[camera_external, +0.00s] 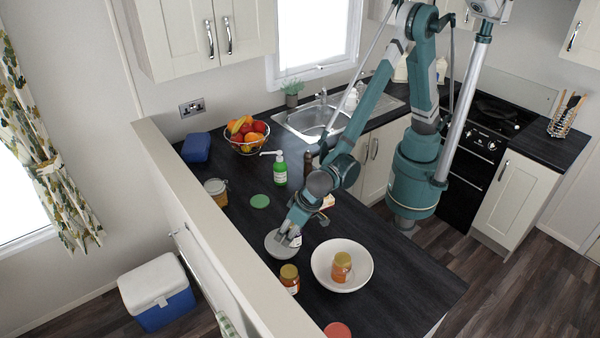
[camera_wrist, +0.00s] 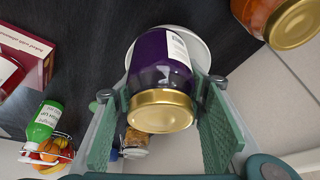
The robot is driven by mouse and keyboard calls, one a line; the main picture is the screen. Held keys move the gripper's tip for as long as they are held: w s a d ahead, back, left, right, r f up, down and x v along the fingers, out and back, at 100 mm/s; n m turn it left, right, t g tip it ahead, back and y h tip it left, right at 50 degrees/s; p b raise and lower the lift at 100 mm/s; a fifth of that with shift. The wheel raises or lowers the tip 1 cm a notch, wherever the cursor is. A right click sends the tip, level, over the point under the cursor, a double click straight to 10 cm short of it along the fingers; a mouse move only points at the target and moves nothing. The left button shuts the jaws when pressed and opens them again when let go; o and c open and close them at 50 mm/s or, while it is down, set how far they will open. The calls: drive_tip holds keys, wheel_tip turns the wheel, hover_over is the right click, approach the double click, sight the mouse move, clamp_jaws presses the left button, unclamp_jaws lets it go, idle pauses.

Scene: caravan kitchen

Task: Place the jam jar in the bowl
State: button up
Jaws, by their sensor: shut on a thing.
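A purple jar (camera_wrist: 160,65) with a gold lid and white label is between the two finger pads of my gripper (camera_wrist: 160,125) in the wrist view. In the external view my gripper (camera_external: 292,233) is low over the counter, and only a dark sliver of this jar shows. A small pale bowl (camera_external: 273,245) lies beside and partly behind my fingers; its pale rim also shows behind the jar in the wrist view (camera_wrist: 198,48). I cannot tell whether they touch. A larger white bowl (camera_external: 322,277) stands to the right, with an orange jar (camera_external: 341,266) in it.
Another gold-lidded jar (camera_external: 290,279) stands just in front of my gripper. A red disc (camera_external: 337,330) and a green disc (camera_external: 260,201) lie on the counter. A green pump bottle (camera_external: 280,170), a dark bottle (camera_external: 309,166) and a fruit basket (camera_external: 247,140) stand farther back. The right front counter is clear.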

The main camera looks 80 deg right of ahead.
drive_tip(key=shift+f+b, duration=0.3)
drive_tip(key=shift+f, duration=0.1)
drive_tip(key=o, duration=1.2)
drive_tip(key=shift+r, duration=0.25)
drive_tip(key=shift+s+r+p, duration=0.1)
drive_tip(key=shift+r+p, duration=0.55)
drive_tip(key=shift+r, duration=0.05)
drive_tip(key=v, duration=1.1)
drive_tip(key=shift+r, duration=0.2)
